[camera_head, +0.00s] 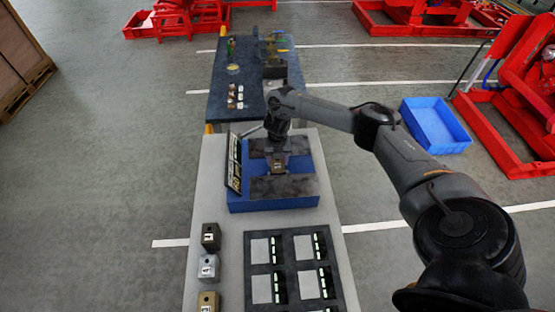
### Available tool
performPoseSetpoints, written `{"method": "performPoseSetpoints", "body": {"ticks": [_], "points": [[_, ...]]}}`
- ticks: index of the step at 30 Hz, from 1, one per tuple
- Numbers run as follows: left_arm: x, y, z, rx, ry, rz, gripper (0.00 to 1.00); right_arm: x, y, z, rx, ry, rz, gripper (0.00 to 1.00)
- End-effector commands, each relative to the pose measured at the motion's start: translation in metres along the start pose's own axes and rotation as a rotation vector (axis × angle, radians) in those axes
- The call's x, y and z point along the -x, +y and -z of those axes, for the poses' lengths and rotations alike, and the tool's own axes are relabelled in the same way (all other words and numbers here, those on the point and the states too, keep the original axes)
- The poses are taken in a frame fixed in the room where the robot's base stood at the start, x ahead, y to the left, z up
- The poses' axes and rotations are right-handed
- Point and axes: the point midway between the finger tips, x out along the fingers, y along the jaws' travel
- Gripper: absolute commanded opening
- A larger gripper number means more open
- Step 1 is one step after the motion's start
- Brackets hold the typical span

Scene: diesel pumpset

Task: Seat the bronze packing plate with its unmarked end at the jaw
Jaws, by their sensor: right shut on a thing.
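My right gripper (279,152) comes in from the right, points down over the blue fixture (275,204) and is shut on a small bronze-brown plate (279,166). The plate sits between the two dark jaw blocks of the fixture, the front one (284,187) and the rear one (258,148). A pale mark shows on the plate's near face. I cannot tell whether the plate touches the fixture or hangs just above it. The gripper hides the plate's top and far end. My left gripper is not in view.
A dark block (210,237), a silver block (208,268) and a bronze-coloured block (208,302) stand along the bench's left edge. A dark compartment tray (290,232) lies beside them. A framed panel (233,163) stands left of the fixture. A blue bin (435,125) is on the floor.

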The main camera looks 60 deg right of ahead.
Motion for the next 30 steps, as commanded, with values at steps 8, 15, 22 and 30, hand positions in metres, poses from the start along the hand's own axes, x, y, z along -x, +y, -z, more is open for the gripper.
{"method": "performPoseSetpoints", "body": {"ticks": [8, 15, 22, 30], "points": [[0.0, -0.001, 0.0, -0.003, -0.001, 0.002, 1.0, 0.0, 0.0, 0.0, 0.0, 0.0, -0.001, 0.82], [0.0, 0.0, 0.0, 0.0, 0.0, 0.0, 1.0, -0.001, 0.0, 0.0, 0.001, 0.001, 0.001, 0.82], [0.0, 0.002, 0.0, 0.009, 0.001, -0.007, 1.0, 0.018, 0.001, -0.001, 0.0, -0.002, -0.002, 0.82], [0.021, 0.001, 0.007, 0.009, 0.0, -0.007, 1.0, 0.071, 0.001, -0.001, 0.001, -0.004, -0.003, 0.82]]}}
